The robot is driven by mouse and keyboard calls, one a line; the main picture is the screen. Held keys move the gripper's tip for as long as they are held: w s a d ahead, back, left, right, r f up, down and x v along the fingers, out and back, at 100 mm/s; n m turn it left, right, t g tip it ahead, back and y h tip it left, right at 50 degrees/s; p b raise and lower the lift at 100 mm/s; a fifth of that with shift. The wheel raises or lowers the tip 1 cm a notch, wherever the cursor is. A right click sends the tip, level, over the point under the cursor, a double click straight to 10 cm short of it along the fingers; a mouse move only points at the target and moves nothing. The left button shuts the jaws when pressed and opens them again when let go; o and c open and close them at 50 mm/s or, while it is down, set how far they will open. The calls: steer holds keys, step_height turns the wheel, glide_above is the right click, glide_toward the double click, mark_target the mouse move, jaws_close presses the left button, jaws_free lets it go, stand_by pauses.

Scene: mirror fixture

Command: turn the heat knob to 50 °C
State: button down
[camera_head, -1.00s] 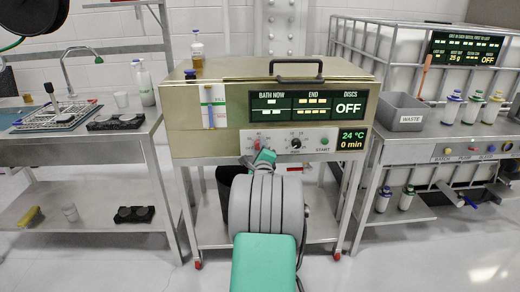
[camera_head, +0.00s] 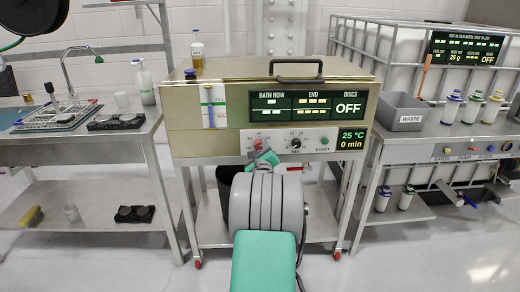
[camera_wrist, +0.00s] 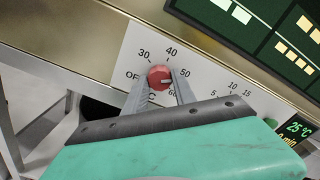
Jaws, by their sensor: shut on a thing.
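The red heat knob (camera_wrist: 159,77) sits on the white control panel (camera_wrist: 205,77), with OFF, 30, 40, 50 and 60 marked around it. My gripper (camera_wrist: 161,84) is shut on the knob, one finger on each side. A small pale mark shows on the knob's right part; I cannot tell exactly which number it points at. In the head view the knob (camera_head: 258,143) shows just above my wrist. The small green display (camera_head: 352,140) reads 25 °C and 0 min.
A black time knob (camera_head: 295,143) and a green start button (camera_head: 324,141) lie to the right on the same panel. The black screen (camera_head: 308,106) above shows DISCS OFF. A grey waste bin (camera_head: 402,112) stands on the bench to the right.

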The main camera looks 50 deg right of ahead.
steer(key=shift+r, duration=0.15)
steer(key=c, duration=1)
jaws_free()
steer(key=p+v, duration=0.1)
steer(key=v, duration=0.6)
steer(key=shift+s+a+p, duration=0.2)
steer(key=shift+a+p, duration=0.05)
steer(key=shift+p, duration=0.05)
